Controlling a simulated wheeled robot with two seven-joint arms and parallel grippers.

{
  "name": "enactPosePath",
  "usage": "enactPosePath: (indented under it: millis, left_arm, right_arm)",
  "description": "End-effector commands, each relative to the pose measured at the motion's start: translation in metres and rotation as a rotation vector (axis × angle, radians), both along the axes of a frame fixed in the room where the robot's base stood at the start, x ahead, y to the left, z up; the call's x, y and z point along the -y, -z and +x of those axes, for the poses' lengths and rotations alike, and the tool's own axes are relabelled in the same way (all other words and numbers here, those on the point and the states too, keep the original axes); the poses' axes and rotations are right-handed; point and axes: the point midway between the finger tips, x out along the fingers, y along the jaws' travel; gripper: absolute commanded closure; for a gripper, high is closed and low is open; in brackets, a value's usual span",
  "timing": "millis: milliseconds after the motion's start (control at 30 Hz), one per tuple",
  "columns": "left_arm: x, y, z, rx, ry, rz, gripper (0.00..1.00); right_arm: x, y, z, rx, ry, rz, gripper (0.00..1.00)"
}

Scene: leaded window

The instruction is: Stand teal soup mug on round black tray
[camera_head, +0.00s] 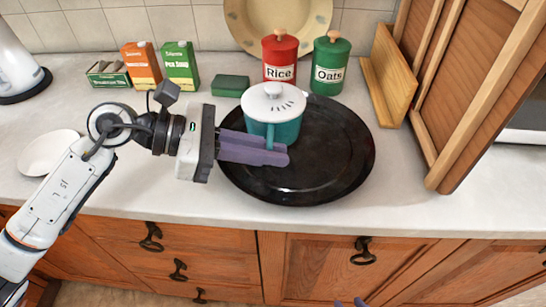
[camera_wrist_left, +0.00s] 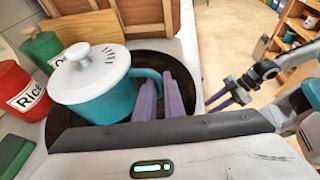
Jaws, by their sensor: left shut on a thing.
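The teal soup mug (camera_head: 287,131) with a white lid is upright over the back left part of the round black tray (camera_head: 335,165). In the left wrist view the mug (camera_wrist_left: 95,97) shows its handle toward my fingers. My left gripper (camera_head: 285,152), with purple fingers, is shut on the mug's handle from the left. I cannot tell whether the mug's base touches the tray (camera_wrist_left: 62,118). My right gripper (camera_wrist_left: 228,95) is open and empty, away from the counter; only its fingertips show at the bottom of the head view (camera_head: 350,302).
A red Rice canister (camera_head: 280,60) and a green Oats canister (camera_head: 329,64) stand behind the tray. A green sponge (camera_head: 230,86), cartons (camera_head: 181,66) and a white plate (camera_head: 50,152) are to the left. A wooden board (camera_head: 388,75) stands at right. The tray's front and right are clear.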

Motion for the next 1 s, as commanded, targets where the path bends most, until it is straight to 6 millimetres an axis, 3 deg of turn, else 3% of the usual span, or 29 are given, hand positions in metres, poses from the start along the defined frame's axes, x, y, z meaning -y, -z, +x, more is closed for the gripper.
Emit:
enactPosePath:
  millis: [400, 833, 900, 967, 1000]
  left_arm:
    - [0.0, 0.042, 0.001, 0.006, -0.002, -0.005, 1.0]
    - [0.0, 0.05, 0.002, 0.009, -0.002, -0.004, 1.0]
    - [0.0, 0.051, 0.001, 0.003, -0.001, 0.001, 0.83]
    - [0.0, 0.051, 0.001, 0.002, -0.001, 0.0, 0.72]
    - [0.0, 0.051, 0.001, 0.002, -0.001, 0.0, 0.72]
  right_arm:
    - [-0.001, -0.005, 0.001, 0.005, -0.001, 0.001, 0.69]
    - [-0.001, -0.002, 0.004, 0.012, -0.001, 0.002, 0.69]
    - [-0.001, -0.003, 0.004, 0.011, -0.001, 0.002, 0.69]
    - [-0.001, -0.003, 0.004, 0.011, -0.001, 0.002, 0.69]
    - [-0.001, -0.003, 0.004, 0.011, -0.001, 0.002, 0.69]
